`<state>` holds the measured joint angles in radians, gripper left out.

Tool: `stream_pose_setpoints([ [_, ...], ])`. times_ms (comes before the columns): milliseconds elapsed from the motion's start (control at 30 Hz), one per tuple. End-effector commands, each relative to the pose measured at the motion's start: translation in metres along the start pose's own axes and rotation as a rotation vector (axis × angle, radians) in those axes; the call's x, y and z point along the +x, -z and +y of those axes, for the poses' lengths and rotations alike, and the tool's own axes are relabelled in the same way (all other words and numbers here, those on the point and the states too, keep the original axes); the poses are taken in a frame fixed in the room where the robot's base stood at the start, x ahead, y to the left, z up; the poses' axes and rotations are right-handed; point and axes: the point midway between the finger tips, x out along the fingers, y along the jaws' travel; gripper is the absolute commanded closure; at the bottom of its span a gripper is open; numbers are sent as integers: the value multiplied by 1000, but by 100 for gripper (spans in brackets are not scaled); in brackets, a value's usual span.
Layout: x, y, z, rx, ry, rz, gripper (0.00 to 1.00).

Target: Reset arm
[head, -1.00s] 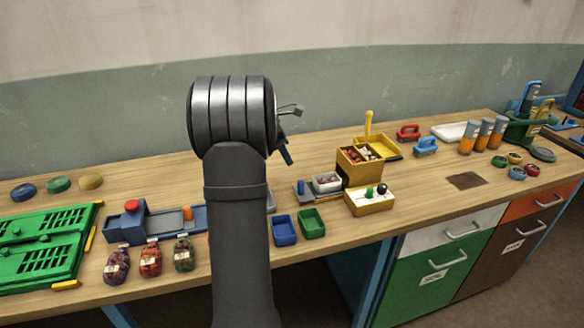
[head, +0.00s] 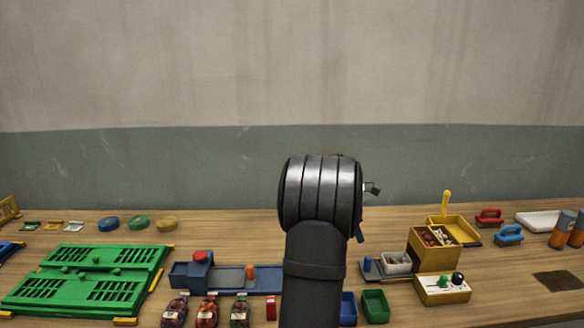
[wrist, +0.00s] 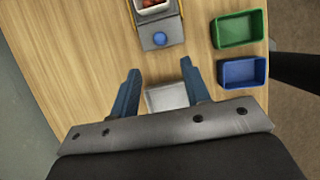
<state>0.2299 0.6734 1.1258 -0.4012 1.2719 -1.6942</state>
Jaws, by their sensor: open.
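My gripper (wrist: 160,92) shows in the wrist view with its two blue fingers spread apart and nothing between the tips. It is above the wooden bench (wrist: 85,75), with a pale grey plate (wrist: 168,97) below and between the fingers. In the head view my dark arm stands upright at the centre right, and only a small part of the gripper (head: 362,232) shows behind it. The arm hides part of the bench behind it.
A blue tray (wrist: 242,72) and a green tray (wrist: 239,29) lie right of the gripper. Left of the arm are filled sacks (head: 207,311), a blue device (head: 195,272) and green slotted panels (head: 85,278). A yellow box (head: 433,254) stands right.

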Motion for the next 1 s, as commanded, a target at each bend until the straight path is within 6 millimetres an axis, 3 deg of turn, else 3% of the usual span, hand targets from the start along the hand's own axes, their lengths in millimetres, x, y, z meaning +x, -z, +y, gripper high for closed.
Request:
stream_pose_setpoints([
  [500,103,0,0,0,3,2,57],
  [733,128,0,0,-1,2,1,57],
  [1000,133,-1,0,0,0,0,57],
])
